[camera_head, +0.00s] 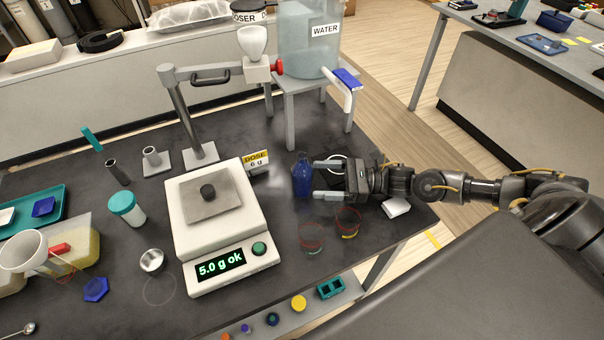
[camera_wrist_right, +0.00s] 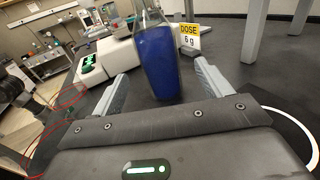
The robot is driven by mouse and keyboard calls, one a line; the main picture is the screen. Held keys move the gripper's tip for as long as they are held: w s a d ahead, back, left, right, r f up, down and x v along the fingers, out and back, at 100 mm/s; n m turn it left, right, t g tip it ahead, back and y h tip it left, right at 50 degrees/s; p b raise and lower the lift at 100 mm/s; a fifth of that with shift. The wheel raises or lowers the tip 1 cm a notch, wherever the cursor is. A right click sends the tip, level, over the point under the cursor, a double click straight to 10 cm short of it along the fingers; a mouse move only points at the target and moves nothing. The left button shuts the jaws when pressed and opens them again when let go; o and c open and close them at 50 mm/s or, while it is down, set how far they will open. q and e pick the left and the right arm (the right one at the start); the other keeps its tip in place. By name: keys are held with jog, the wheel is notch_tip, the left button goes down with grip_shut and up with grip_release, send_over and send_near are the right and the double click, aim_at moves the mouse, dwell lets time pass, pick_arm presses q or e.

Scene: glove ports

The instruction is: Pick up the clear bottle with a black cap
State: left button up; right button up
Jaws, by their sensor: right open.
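A clear bottle (camera_head: 303,179) holding dark blue contents stands upright on the dark table, right of the scale. A small dark top shows on it in the head view. In the right wrist view the bottle (camera_wrist_right: 160,62) stands ahead between the lines of the two fingers, its top cut off by the frame. My right gripper (camera_head: 318,179) comes in from the right, level and open, its fingertips close to the bottle. No grip on the bottle shows. My left gripper is not in view.
A white scale (camera_head: 225,245) reading 5.0 g stands left of the bottle, with a yellow DOSE sign (camera_head: 256,161) behind. A water tank (camera_head: 309,50) on a stand is behind.

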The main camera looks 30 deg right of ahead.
aim_at(295, 177)
jog(key=shift+w+a+r, duration=0.25)
jog(key=shift+w+a, duration=0.05)
jog(key=shift+a, duration=0.15)
jog(key=shift+w+a+f, duration=0.1)
jog(key=shift+a, duration=0.2)
jog(key=p+x, duration=0.3)
jog(key=x, duration=0.2)
jog(key=shift+w+a, duration=0.25)
jog(key=shift+a, duration=0.15)
jog(key=shift+d, duration=0.1)
jog(key=shift+c, duration=0.8)
jog(key=c, duration=1.1)
jog(key=shift+c, duration=0.2)
